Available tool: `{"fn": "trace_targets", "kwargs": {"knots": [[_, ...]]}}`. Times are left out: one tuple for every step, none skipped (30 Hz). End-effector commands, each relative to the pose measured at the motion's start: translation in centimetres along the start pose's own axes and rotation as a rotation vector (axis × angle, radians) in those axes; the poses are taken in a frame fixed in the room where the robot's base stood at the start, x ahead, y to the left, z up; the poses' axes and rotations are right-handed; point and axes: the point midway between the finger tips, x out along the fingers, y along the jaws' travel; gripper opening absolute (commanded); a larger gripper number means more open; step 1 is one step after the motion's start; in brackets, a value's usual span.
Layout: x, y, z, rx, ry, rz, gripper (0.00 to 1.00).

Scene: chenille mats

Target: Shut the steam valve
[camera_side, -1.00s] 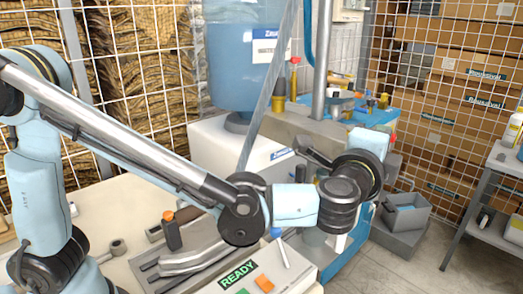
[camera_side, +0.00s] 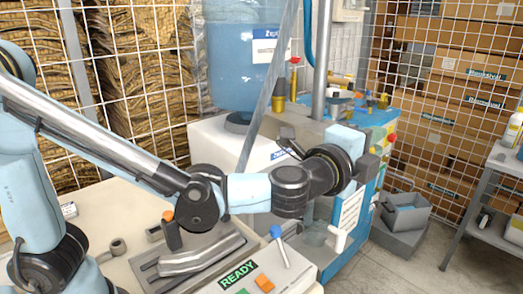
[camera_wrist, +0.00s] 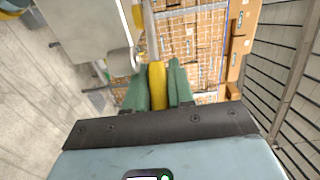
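In the wrist view, a yellow handle (camera_wrist: 157,82) on a metal rod (camera_wrist: 149,30) lies between the two green fingers of my gripper (camera_wrist: 158,88). The fingers flank it closely on both sides; whether both press on it is unclear. In the side view, my gripper (camera_side: 376,162) is at the right end of the arm, in front of the blue machine panel (camera_side: 388,125), and its fingertips are hard to make out. The yellow handle cannot be picked out there beside the gripper. I cannot tell for sure that this handle is the steam valve.
Brass fittings (camera_side: 378,100) and a red-topped valve (camera_side: 294,72) are on the machine. A white lever (camera_side: 339,238) is low on its front. The READY control box (camera_side: 262,270) has a blue-knobbed lever (camera_side: 278,240). Grey bins (camera_side: 402,215) stand at right.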

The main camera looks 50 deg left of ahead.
Motion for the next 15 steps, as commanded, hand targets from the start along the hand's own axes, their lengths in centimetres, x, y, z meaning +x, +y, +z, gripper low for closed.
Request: {"fn": "trace_targets", "kwargs": {"knots": [[-0.06, 0.02, -0.12, -0.001, 0.004, 0.000, 0.30], [-0.05, 0.02, -0.11, -0.001, 0.003, 0.000, 0.35], [-0.04, 0.01, -0.09, 0.000, 0.002, 0.000, 0.41], [-0.03, 0.01, -0.07, 0.000, 0.002, 0.000, 0.43], [-0.02, 0.01, -0.06, 0.000, 0.001, 0.000, 0.43], [-0.01, 0.00, -0.04, 0.000, 0.001, 0.000, 0.43], [-0.01, 0.00, -0.03, 0.000, 0.000, 0.000, 0.43], [0.00, 0.00, -0.02, 0.000, 0.000, 0.000, 0.43], [0.01, 0.00, -0.01, 0.000, 0.000, 0.000, 0.43], [0.01, -0.01, 0.00, 0.000, -0.001, 0.000, 0.43], [0.01, -0.01, 0.00, 0.000, -0.001, 0.000, 0.43], [-0.04, -0.01, 0.01, 0.000, -0.001, 0.000, 0.43], [-0.11, -0.01, 0.00, 0.000, -0.001, 0.000, 0.43], [-0.23, -0.02, 0.00, 0.000, -0.001, 0.000, 0.43], [-0.48, -0.03, 0.01, 0.000, -0.001, 0.000, 0.43]]}}
